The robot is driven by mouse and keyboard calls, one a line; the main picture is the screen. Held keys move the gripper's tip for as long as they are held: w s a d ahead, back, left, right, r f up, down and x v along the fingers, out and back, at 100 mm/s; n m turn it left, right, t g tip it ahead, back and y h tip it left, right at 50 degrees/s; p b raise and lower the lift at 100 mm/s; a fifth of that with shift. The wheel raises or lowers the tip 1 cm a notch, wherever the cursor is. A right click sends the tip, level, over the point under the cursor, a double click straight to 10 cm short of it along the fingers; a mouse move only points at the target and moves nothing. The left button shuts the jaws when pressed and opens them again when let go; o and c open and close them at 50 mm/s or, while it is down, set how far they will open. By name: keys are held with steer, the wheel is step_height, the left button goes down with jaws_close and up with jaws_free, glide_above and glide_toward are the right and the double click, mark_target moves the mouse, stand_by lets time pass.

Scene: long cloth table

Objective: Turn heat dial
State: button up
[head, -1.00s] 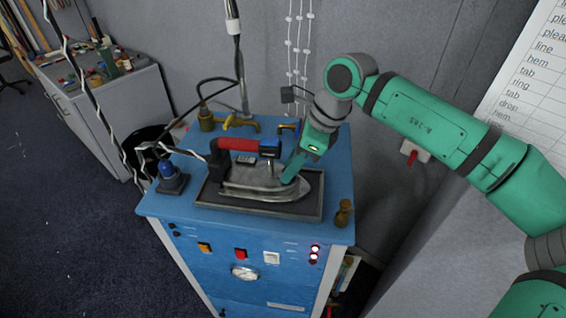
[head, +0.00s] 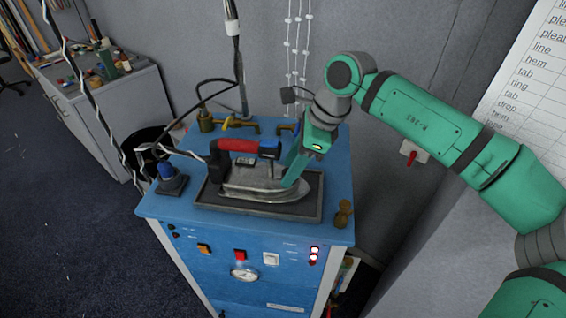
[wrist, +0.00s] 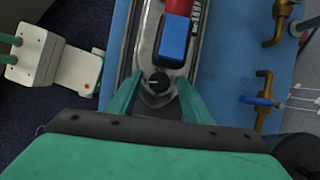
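The iron (head: 265,190) has a red handle (head: 238,145) and a blue part at its front end. It rests on a dark tray (head: 215,207) on top of the blue cabinet. In the wrist view, the heat dial (wrist: 158,81) is a small black knob with a light mark on the iron's top, in front of the blue part. My gripper (wrist: 160,84) is open, with one green finger on each side of the dial and a gap to it. In the head view, my gripper (head: 290,178) reaches down to the iron's front; its fingers hide the dial there.
The blue cabinet (head: 190,265) has buttons, a gauge and red lamps on its front. Brass taps (head: 230,124) stand at the back, a blue-capped fitting (head: 168,178) at the left and a brass knob (head: 344,213) at the right front. Cables hang at the left.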

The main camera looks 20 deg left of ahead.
steer(key=s+v, duration=0.1)
steer(key=v, duration=0.9)
steer(key=shift+w+d+r, duration=0.2)
steer(key=shift+w+r, duration=0.15)
steer(key=shift+w, duration=0.05)
steer(key=shift+w, duration=0.15)
